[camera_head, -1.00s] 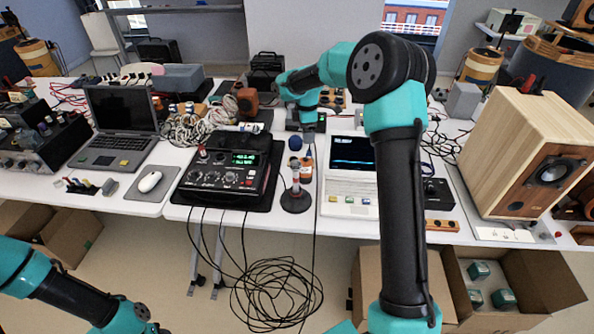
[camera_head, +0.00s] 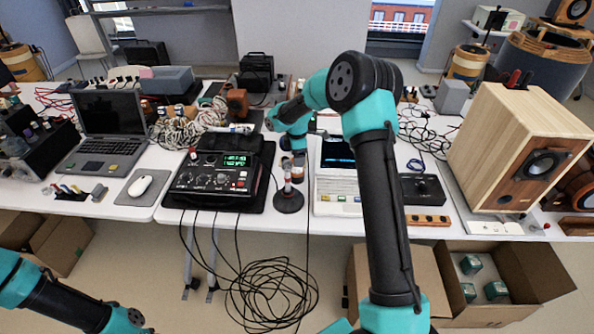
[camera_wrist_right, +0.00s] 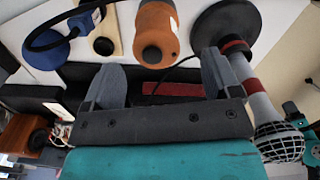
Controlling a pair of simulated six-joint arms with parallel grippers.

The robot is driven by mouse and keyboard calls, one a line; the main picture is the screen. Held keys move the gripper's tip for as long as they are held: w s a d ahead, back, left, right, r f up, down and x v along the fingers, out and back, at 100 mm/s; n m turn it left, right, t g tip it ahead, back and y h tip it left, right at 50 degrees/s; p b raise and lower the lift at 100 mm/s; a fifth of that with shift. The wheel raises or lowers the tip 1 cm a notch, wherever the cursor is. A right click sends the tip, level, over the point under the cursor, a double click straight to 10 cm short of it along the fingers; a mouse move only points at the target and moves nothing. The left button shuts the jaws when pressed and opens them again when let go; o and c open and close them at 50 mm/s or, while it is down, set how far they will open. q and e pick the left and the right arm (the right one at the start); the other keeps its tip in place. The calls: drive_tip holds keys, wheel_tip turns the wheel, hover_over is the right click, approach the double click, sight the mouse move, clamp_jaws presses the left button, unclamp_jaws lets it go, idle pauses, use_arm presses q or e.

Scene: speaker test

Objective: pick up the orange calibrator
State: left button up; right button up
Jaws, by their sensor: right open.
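The orange calibrator (camera_wrist_right: 157,28) shows in the right wrist view at the top middle, an orange body with a dark grey end facing the camera. It stands apart from my right gripper (camera_wrist_right: 160,80), just beyond the gap between the two fingers. The fingers are open with nothing between them.
A microphone on a round stand (camera_head: 288,198) is close to the right finger in the wrist view (camera_wrist_right: 262,108).

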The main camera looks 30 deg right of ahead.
drive_tip(key=shift+f, duration=0.8)
drive_tip(key=shift+w+d+f, duration=0.15)
drive_tip(key=shift+f, duration=2.5)
drive_tip(key=shift+r, duration=0.1)
drive_tip(key=c, duration=1.2)
drive_tip(key=shift+o, duration=0.2)
wheel_tip(320, 180, up, 10)
